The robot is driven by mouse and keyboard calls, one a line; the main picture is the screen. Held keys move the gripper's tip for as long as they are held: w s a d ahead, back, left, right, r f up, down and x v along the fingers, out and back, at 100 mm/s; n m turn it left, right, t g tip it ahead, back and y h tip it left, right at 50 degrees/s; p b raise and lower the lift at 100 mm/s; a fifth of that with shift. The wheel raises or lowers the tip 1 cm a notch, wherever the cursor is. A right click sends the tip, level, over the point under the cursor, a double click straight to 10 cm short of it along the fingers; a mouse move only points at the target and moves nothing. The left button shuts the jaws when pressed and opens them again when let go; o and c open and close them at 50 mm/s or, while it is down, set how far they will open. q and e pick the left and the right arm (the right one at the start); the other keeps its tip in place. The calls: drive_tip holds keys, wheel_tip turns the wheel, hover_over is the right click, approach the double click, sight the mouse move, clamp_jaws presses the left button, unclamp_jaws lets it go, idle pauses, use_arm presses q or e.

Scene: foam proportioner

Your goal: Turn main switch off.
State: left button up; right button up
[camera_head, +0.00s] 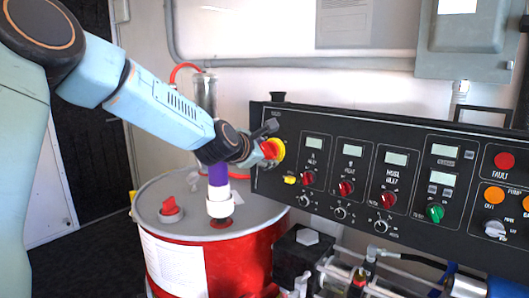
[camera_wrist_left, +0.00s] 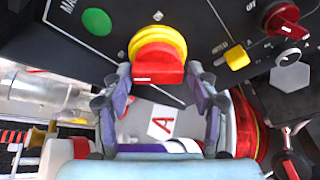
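The main switch (camera_head: 279,149) is a red knob on a yellow round base at the left end of the black control panel. In the left wrist view the red handle of the switch (camera_wrist_left: 158,70) lies between the fingertips, and the yellow base shows behind it. My left gripper (camera_head: 266,142) is at the switch and partly covers it in the head view. In the left wrist view the fingers of my left gripper (camera_wrist_left: 160,80) are spread, one on each side of the handle. Firm contact cannot be made out. My right gripper is not in view.
The control panel (camera_head: 350,125) carries a yellow button (camera_head: 290,180), red knobs and displays right of the switch. A green round light (camera_wrist_left: 97,22) is near the switch. A red drum (camera_head: 240,262) with a clear cylinder (camera_head: 204,92) stands below the left arm.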

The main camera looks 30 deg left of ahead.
use_arm(q)
drive_tip(key=shift+o, duration=1.1)
drive_tip(key=shift+r, duration=0.1)
drive_tip(key=v, duration=0.7)
drive_tip(key=shift+s, duration=0.2)
